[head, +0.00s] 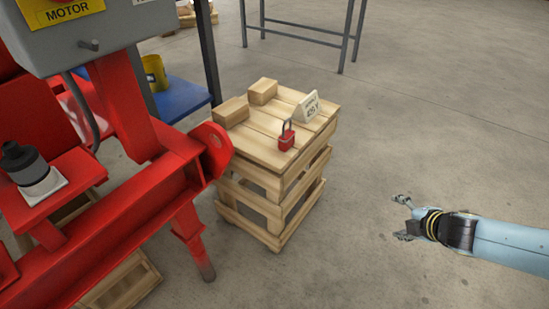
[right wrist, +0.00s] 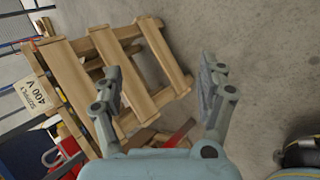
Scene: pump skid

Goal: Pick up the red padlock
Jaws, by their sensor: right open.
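The red padlock (head: 287,140) stands upright near the front edge of the wooden crate top (head: 262,148), its shackle upward. In the right wrist view, the red padlock (right wrist: 68,146) shows at the lower left, outside the space between the fingers. My right gripper (head: 401,218) is open and empty, to the right of the crate and apart from it. Its two spread fingers (right wrist: 163,76) also show in the right wrist view, with nothing between them. My left gripper is not in view.
A white sign (head: 308,107) stands just behind the padlock, and two wooden blocks (head: 231,111) (head: 263,91) lie farther back on the crate. The red pump frame (head: 140,200) is close on the left. The floor on the right is clear.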

